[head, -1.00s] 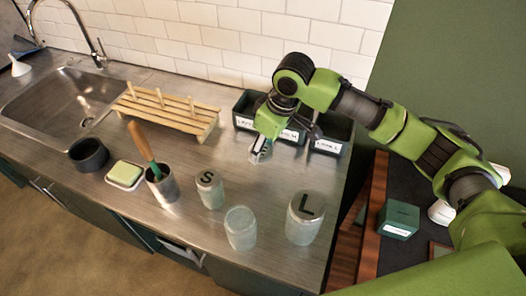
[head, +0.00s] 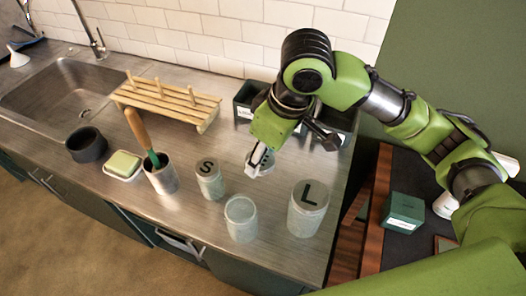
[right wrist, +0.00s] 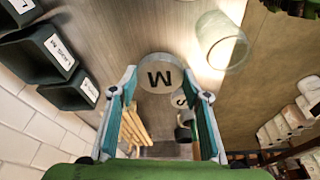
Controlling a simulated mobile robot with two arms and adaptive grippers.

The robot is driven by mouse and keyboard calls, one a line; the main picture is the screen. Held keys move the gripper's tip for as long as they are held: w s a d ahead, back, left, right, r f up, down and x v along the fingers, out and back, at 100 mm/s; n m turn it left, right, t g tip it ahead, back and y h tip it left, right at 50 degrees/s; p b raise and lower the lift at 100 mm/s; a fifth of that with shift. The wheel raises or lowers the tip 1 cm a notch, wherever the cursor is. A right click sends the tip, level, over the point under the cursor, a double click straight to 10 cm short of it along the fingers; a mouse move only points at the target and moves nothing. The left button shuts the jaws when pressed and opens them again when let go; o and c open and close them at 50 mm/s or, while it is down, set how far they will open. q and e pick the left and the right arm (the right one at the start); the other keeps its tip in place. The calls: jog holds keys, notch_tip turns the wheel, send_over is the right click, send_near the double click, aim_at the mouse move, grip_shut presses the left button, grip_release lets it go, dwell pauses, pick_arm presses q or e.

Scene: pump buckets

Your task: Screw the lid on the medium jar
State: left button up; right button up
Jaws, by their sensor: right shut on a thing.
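My right gripper (head: 258,170) is shut on the round lid marked M (right wrist: 160,73) and holds it above the counter. Its two fingers show on either side of the lid in the right wrist view. The medium jar (head: 241,221) is clear, open-topped and upright near the counter's front edge. It also shows in the right wrist view (right wrist: 222,44), apart from the lid. In the head view the gripper is behind and above this jar, and the arm and fingers partly hide the lid. My left gripper is not in view.
The lidded S jar (head: 210,182) and L jar (head: 306,210) flank the open jar. A tool cup (head: 163,179), soap dish (head: 123,166), dark bowl (head: 87,145) and wooden rack (head: 166,103) stand to the left. Labelled bins (head: 245,100) line the wall.

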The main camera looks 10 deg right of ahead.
jog(key=w+d+m+t+h, duration=0.1)
jog(key=d+m+h, duration=0.1)
jog(key=d+m, duration=0.7)
jog(key=shift+d, duration=0.6)
jog(key=shift+d, duration=0.1)
